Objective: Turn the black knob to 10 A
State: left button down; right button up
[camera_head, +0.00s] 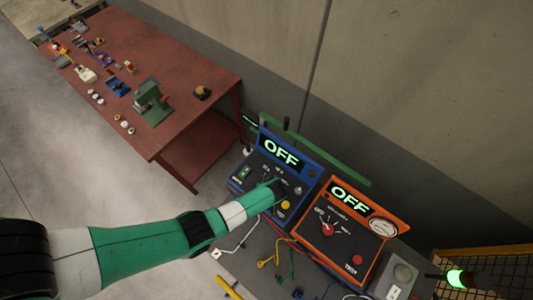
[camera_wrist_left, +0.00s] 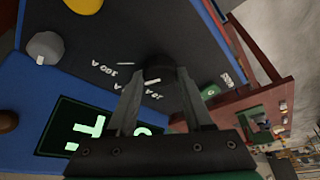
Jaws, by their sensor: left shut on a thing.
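The black knob (camera_wrist_left: 157,72) is on the dark face of the blue-framed box (camera_head: 241,187). My left gripper (camera_head: 277,188) reaches that face from the left and hides the knob in the head view. In the left wrist view the fingers of my left gripper (camera_wrist_left: 160,86) are shut on the knob, one on each side. Which mark the knob points at cannot be told. The box's display (camera_head: 281,153) reads OFF. My right gripper is not in view.
An orange box (camera_head: 349,246) with a red knob (camera_head: 327,229) and an OFF display stands close on the right. A grey knob (camera_wrist_left: 45,47) sits near the black one. Loose cables (camera_head: 285,262) lie in front. A red table (camera_head: 190,69) with small objects stands at upper left.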

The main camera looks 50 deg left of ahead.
pick_arm(q)
jog(key=n+g, duration=0.1)
jog(key=n, duration=0.1)
jog(key=shift+w+n, duration=0.15)
jog(key=shift+n, duration=0.25)
jog(key=n+g+b, duration=0.1)
jog(key=n, duration=0.1)
jog(key=shift+w+n+y+b, duration=0.1)
jog(key=shift+n+y+b, duration=0.2)
jog(key=shift+n+b, duration=0.1)
jog(key=n+g+b, duration=0.1)
jog(key=n+b, duration=0.2)
jog(key=n, duration=0.1)
jog(key=shift+w+f+g, duration=0.1)
jog(key=shift+g, duration=0.3)
jog(key=shift+n+g+h+b, duration=0.55)
jog(key=shift+n+b, duration=0.45)
jog(key=shift+n, duration=0.6)
jog(key=shift+c, duration=1.5)
grip_release()
jog(key=shift+r, duration=0.2)
